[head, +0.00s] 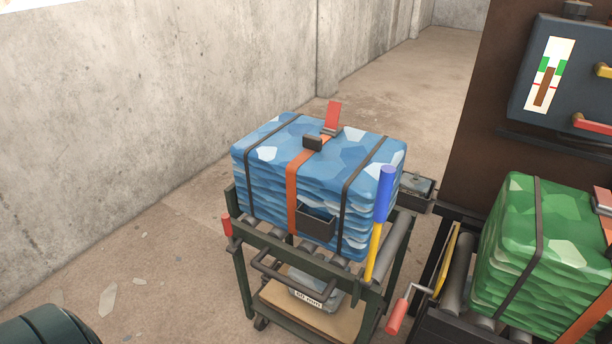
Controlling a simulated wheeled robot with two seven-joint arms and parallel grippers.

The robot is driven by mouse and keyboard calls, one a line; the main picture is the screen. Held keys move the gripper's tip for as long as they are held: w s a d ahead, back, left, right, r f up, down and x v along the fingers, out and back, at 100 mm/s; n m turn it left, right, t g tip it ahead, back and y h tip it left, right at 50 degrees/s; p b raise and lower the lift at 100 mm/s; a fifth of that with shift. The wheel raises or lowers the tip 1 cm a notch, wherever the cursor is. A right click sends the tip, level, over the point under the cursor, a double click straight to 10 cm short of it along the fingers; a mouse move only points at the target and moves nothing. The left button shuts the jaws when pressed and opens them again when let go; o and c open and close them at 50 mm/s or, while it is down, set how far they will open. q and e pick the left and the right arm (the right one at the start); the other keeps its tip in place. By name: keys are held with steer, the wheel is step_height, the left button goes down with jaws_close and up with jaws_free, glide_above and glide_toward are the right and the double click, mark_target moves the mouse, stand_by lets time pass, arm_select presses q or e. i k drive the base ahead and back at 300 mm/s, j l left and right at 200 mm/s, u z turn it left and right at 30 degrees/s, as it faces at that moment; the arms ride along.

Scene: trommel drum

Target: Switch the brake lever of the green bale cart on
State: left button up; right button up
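A dark green cart (262,240) stands in the middle of the head view and carries a strapped blue bale (270,192). A yellow lever with a blue grip (385,195) stands nearly upright at its front right corner. A crank-like handle with a red grip (397,314) is low at the right, near the cart. No label shows which of these is the brake lever. Neither of my grippers is in view.
A green bale (535,245) sits on a roller conveyor (457,275) at the right. A dark panel with a gauge (552,75) is above it. A concrete wall (140,100) runs along the left. The floor (150,265) left of the cart is mostly clear, with a few flat scraps.

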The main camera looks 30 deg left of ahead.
mark_target(227, 222)
steer(key=j+u, duration=0.1)
steer(key=u, duration=1.4)
